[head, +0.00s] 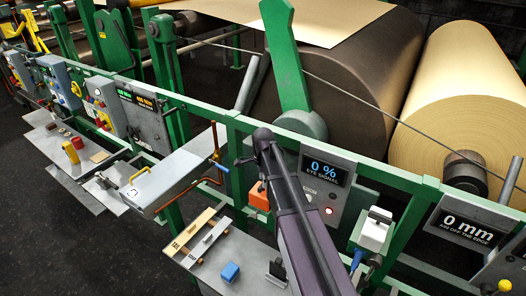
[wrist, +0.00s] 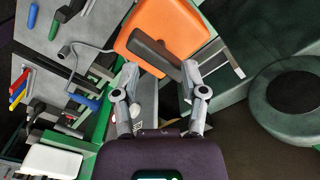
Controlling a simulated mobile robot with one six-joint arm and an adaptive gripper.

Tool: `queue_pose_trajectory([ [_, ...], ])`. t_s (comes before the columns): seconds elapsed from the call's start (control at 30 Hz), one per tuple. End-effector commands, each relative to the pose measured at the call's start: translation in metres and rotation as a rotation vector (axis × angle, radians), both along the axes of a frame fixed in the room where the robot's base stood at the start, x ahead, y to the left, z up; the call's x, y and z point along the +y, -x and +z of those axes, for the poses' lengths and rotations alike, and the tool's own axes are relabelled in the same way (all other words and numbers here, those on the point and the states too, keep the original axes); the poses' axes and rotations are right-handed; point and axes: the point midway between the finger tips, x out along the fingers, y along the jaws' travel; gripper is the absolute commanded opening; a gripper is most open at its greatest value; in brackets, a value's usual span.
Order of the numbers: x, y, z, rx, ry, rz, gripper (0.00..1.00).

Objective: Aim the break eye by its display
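The display (head: 324,170) on a grey panel reads "0 % EYE SIGNAL", with a lit red lamp below it. A second display (head: 467,222) at the right reads "0 mm AIM OFF THE EDGE". An orange housing (head: 259,196), which may be the break eye, sits left of the signal panel, partly behind my arm. In the wrist view the orange housing (wrist: 165,30) is ahead of my gripper (wrist: 161,78), with a dark grey bar (wrist: 155,52) across it. The fingers are apart; the bar's lower end is near the right finger, and contact cannot be told. The head view largely hides my gripper.
Green rails (head: 405,182) run across the front, with a dark roll and a cream roll (head: 465,100) behind. A white-topped device (head: 376,228) stands right of the panel. Dark open floor (head: 90,235) lies at lower left.

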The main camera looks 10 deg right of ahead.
Motion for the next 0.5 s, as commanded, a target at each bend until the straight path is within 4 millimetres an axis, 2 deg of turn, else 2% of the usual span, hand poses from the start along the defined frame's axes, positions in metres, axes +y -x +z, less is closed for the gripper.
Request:
queue_pose_trajectory([
  [0.03, 0.0, 0.0, 0.009, 0.0, 0.0, 0.0, 0.56],
  [0.5, 0.0, 0.0, 0.047, 0.0, 0.0, 0.002, 0.56],
])
